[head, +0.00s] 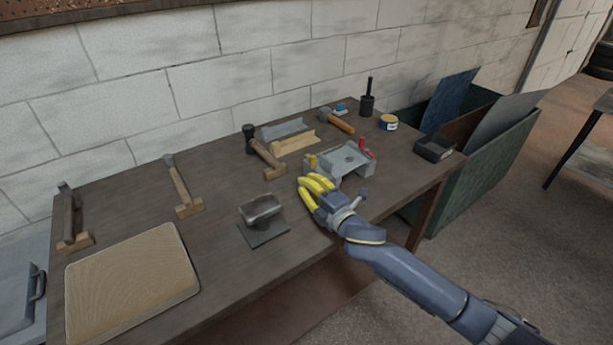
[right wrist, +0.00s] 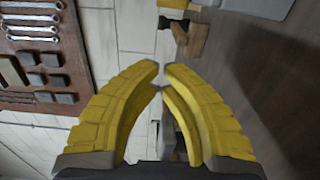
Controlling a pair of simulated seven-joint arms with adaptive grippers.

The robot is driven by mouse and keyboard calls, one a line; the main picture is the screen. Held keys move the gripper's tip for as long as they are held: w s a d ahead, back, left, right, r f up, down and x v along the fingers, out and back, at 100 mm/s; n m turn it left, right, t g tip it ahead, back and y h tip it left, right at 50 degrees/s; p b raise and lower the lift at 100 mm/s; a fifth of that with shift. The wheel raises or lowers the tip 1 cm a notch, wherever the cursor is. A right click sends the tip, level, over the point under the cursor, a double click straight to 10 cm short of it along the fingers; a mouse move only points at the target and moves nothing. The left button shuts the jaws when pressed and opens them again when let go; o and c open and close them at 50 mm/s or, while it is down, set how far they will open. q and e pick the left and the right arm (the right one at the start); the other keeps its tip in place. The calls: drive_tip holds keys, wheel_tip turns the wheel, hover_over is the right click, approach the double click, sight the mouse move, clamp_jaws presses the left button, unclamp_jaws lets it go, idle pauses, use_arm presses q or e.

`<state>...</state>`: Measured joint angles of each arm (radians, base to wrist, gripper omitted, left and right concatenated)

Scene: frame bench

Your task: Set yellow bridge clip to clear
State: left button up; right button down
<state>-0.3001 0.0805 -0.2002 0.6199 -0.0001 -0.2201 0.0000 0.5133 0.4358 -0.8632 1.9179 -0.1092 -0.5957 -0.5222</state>
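The small yellow bridge clip (head: 312,161) stands at the left side of a grey metal fixture (head: 346,164) on the bench. A red clip (head: 363,144) stands at the fixture's back right. My right gripper (head: 303,188), with yellow curved fingers, is just in front of and left of the fixture, near the yellow clip but apart from it. In the right wrist view its fingertips (right wrist: 162,68) nearly meet, with nothing seen between them. A yellow piece (right wrist: 173,4) is cut off at that view's top edge; I cannot tell if it is the clip. My left gripper is not in view.
Hammers (head: 181,188) and a wooden angle block (head: 293,143) lie behind and left. A grey stand (head: 263,218) and a tan mat (head: 132,284) are at the front left. A black tray (head: 433,149) is at the right edge. Bare bench lies between the hammers.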

drive_tip(key=w+a, duration=0.1)
drive_tip(key=w, duration=0.7)
drive_tip(key=shift+w, duration=0.25)
idle(0.4)
